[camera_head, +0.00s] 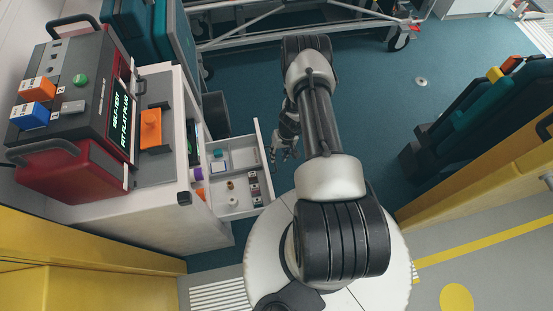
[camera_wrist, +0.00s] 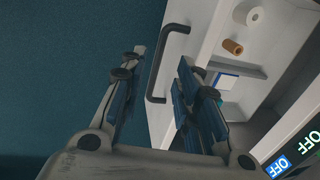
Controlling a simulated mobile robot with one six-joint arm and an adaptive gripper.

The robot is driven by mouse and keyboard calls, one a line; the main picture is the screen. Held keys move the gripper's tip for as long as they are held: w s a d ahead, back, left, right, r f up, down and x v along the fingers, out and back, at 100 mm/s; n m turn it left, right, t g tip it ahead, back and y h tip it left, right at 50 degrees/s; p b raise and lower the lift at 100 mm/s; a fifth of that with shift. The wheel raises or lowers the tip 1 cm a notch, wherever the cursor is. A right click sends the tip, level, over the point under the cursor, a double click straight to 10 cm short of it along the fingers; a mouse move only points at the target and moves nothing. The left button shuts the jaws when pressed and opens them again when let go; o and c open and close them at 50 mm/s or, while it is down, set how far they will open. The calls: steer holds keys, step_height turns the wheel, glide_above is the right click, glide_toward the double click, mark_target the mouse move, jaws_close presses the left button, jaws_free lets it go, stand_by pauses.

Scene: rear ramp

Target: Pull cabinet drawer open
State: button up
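The white cabinet drawer (camera_head: 235,209) stands pulled out from the cabinet (camera_head: 165,208), with small items inside. In the wrist view the drawer's front panel (camera_wrist: 200,32) carries a black bar handle (camera_wrist: 151,82). My gripper (camera_head: 285,149) is just outside the drawer front in the head view. In the wrist view my gripper (camera_wrist: 161,66) is open, its two fingers well apart. The handle appears between the fingers in the picture, with clear space to the left finger. I cannot tell how far beyond the fingertips it lies.
A red and grey medical device (camera_head: 75,110) sits on the cabinet top. Inside the drawer are a white roll (camera_wrist: 248,14) and a brown roll (camera_wrist: 233,47). A wheeled stretcher frame (camera_head: 300,35) is at the back, and teal seats (camera_head: 470,120) are at right. Blue floor between is clear.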

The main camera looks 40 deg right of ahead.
steer(key=r, duration=0.3)
steer(key=d+r, duration=0.1)
steer(key=r, duration=0.1)
steer(key=shift+s+r, duration=0.25)
steer(key=shift+r, duration=0.1)
